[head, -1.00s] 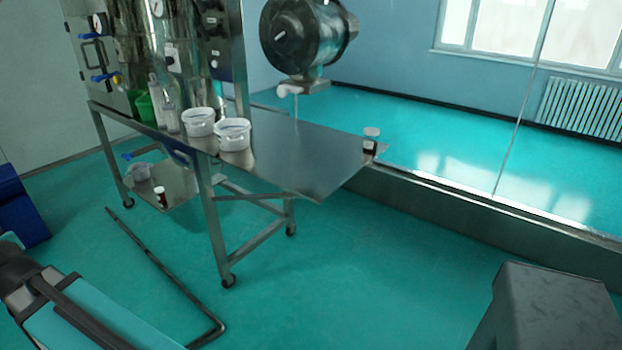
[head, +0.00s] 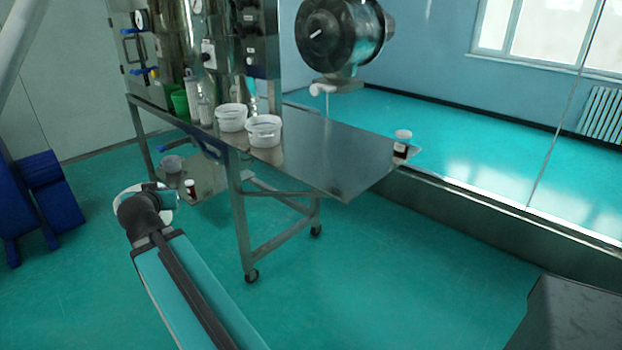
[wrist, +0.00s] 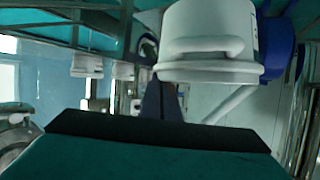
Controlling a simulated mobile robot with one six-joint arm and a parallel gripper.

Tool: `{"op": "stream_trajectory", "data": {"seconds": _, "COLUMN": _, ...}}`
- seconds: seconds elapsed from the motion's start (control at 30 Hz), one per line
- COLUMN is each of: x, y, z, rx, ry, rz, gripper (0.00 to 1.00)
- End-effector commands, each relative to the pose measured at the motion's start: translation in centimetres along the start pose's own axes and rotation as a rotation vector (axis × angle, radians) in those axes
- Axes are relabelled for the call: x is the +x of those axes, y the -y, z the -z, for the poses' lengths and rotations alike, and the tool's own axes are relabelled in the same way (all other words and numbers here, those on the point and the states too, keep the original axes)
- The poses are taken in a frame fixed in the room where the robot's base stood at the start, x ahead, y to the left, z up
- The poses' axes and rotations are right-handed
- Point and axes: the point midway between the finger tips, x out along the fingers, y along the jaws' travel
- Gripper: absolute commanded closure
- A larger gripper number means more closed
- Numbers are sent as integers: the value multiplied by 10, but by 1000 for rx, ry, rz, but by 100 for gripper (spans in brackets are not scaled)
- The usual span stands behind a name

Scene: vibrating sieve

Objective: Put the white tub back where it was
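A white tub (wrist: 210,35) with a rim and handle fills the upper middle of the wrist view, close to the camera, which sees the scene upside down. In the head view, the white tub (head: 127,192) shows at the end of my arm, partly hidden behind the dark wrist joint, with only floor beneath it. My gripper holds it in the air; the fingers themselves are hidden in both views. Two similar white tubs (head: 232,118) (head: 264,132) stand side by side on the steel table (head: 325,150), right of my arm's end.
A green cup (head: 180,103) and clear bottles stand left of the tubs. A brown-filled jar (head: 402,146) stands at the table's right corner. The lower shelf (head: 210,178) carries a clear tub (head: 171,164) and a small red-brown bottle (head: 191,188). The table's right half is mostly bare.

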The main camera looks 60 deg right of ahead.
Motion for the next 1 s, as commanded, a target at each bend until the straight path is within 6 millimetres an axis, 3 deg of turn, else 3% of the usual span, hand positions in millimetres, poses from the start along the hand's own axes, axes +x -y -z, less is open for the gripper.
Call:
{"op": "stream_trajectory", "data": {"seconds": 0.03, "x": 4, "y": -22, "z": 4, "rx": 24, "ry": -5, "rz": -52, "gripper": 100}}
{"op": "stream_trajectory", "data": {"seconds": 0.2, "x": 12, "y": -93, "z": 14, "rx": 108, "ry": -15, "rz": -227, "gripper": 100}}
{"op": "stream_trajectory", "data": {"seconds": 0.47, "x": 6, "y": -202, "z": 28, "rx": 241, "ry": -35, "rz": -506, "gripper": 100}}
{"op": "stream_trajectory", "data": {"seconds": 0.77, "x": -26, "y": -324, "z": 43, "rx": 397, "ry": -65, "rz": -844, "gripper": 100}}
{"op": "stream_trajectory", "data": {"seconds": 1.0, "x": -69, "y": -408, "z": 52, "rx": 518, "ry": -92, "rz": -1106, "gripper": 100}}
